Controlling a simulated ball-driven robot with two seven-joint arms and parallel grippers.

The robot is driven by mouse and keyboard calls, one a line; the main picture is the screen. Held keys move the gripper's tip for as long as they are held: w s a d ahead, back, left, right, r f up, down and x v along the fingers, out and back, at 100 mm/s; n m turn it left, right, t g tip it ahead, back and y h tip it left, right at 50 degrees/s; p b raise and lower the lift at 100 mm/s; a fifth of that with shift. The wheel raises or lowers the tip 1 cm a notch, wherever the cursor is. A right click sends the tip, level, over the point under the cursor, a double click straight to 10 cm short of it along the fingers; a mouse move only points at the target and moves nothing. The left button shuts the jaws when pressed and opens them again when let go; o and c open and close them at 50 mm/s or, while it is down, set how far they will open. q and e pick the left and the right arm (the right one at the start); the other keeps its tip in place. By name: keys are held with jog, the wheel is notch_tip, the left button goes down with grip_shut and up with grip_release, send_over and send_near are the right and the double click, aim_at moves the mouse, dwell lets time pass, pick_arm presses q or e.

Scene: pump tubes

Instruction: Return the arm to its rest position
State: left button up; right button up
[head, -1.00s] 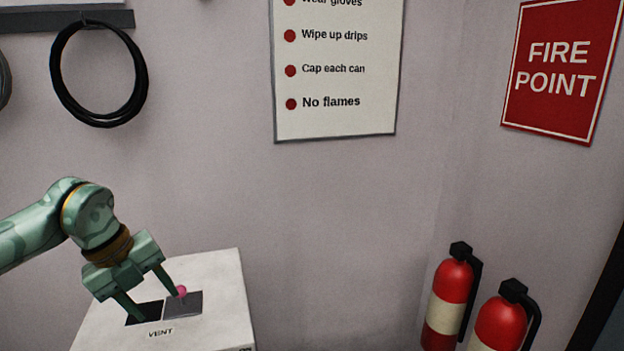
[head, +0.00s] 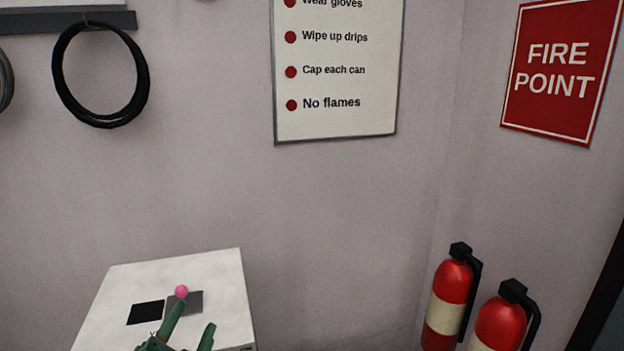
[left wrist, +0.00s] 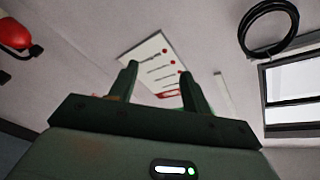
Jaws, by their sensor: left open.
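My left gripper (head: 192,333) is at the bottom of the head view, in front of the white box. Its two green fingers point up and stand apart, with nothing between them. In the left wrist view the open fingers (left wrist: 158,88) point toward the wall, and the gap between them is empty. Most of my left arm is below the head view. My right gripper is in neither view.
The white box (head: 222,275) has a dark opening (head: 146,313), a grey plate (head: 195,299) and a pink ball (head: 181,291) on top. Two red fire extinguishers (head: 450,293) stand at the right. A black coil (head: 58,88) hangs on the wall.

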pick_arm(q)
jog(key=s+a+f+n+g+y, duration=0.25)
jog(key=s+a+f+g, duration=0.3)
jog(key=s+f, duration=0.35)
jog(key=s+a+f+n+g+y, duration=0.1)
jog(key=s+a+f+g+y, duration=0.2)
jog(key=s+a+f+g, duration=0.4)
jog(key=s+d+f+g+h+b, duration=0.15)
jog(key=f+b, duration=0.25)
jog(key=f, duration=1)
jog(key=s+d+f+h+b, duration=0.1)
jog(key=s+d+f+b, duration=0.25)
jog(key=f, duration=1.05)
jog(key=s+d+f+g+h+b, duration=0.15)
jog(key=f+b, duration=0.25)
jog(key=f, duration=1)
jog(key=s+f+n+g+b, duration=0.2)
jog(key=s+f+b, duration=0.6)
jog(key=s+f, duration=1.1)
notch_tip(320, 180, down, 2)
jog(key=shift+f+n+h, duration=0.2)
jog(key=shift+n+h, duration=0.15)
jog(key=shift+h, duration=0.1)
